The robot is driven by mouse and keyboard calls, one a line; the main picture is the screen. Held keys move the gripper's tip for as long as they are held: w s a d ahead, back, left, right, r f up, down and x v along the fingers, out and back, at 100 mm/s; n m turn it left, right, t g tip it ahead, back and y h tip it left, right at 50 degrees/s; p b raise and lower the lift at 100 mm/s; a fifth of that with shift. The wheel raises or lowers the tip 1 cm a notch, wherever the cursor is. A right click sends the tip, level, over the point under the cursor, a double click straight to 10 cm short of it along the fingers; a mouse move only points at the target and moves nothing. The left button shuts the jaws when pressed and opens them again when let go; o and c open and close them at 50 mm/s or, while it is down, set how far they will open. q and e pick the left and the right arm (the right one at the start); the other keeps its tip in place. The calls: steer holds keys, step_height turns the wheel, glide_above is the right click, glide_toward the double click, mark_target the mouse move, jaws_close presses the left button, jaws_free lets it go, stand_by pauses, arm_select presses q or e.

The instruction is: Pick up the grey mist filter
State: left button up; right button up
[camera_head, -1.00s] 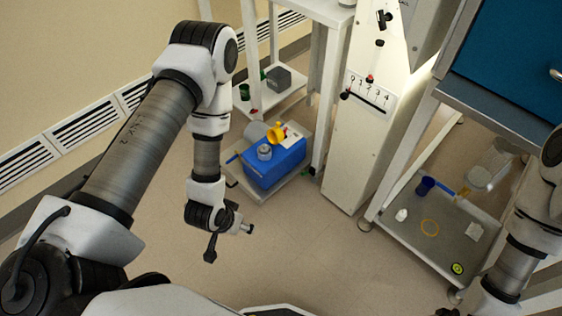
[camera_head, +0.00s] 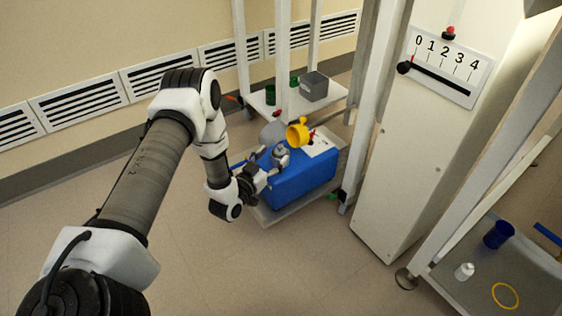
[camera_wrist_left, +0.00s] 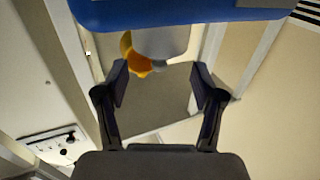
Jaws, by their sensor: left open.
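The grey mist filter (camera_head: 282,157) is a small grey cylinder standing on top of the blue box (camera_head: 305,182) in the head view. In the left wrist view, which looks upside down, a grey cylinder (camera_wrist_left: 163,42) meets the blue box (camera_wrist_left: 190,12) and lies ahead between the finger lines. My left gripper (camera_head: 264,173) is open at the near left side of the box, close to the filter. In the wrist view nothing sits between its fingertips (camera_wrist_left: 160,80). Whether a finger touches the filter cannot be told. My right gripper is not in view.
A yellow cup-like part (camera_head: 297,134) is right behind the filter. A grey round thing (camera_head: 272,132) is behind the box. A white shelf (camera_head: 262,103) holds a grey bin (camera_head: 314,86). A white cabinet (camera_head: 400,190) stands to the right. The floor in front is clear.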

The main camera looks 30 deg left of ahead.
mark_target(279, 150)
arm_select(q)
steer(key=w, duration=0.1)
steer(key=w+b, duration=0.1)
steer(key=w, duration=0.1)
steer(key=shift+f, duration=0.3)
steer(key=shift+w+r, duration=0.1)
steer(key=shift+r, duration=0.05)
steer(key=c, duration=1.1)
steer(key=shift+o, duration=0.2)
